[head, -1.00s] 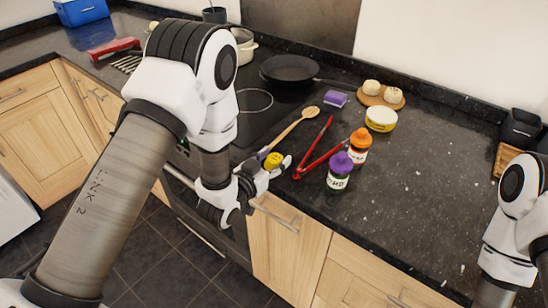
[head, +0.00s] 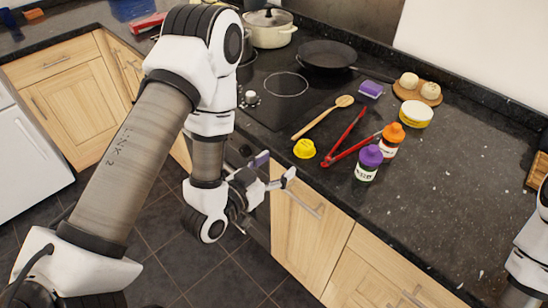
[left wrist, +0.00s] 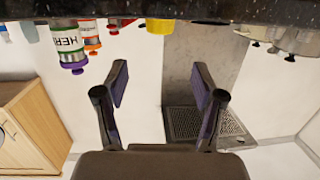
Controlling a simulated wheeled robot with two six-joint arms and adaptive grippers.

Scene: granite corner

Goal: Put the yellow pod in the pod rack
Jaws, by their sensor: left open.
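The yellow pod (head: 304,148) sits on the dark counter near its front edge, beside the end of the wooden spoon. It also shows at the top of the left wrist view (left wrist: 160,26), straight out from between the fingers. My left gripper (head: 276,171) is open and empty, in front of the counter edge, apart from the pod and lower-left of it. Its two spread fingers also show in the left wrist view (left wrist: 160,78). I cannot make out a pod rack. My right gripper is out of frame; only part of that arm shows at the right edge.
A black pan (head: 326,54) sits farther back.

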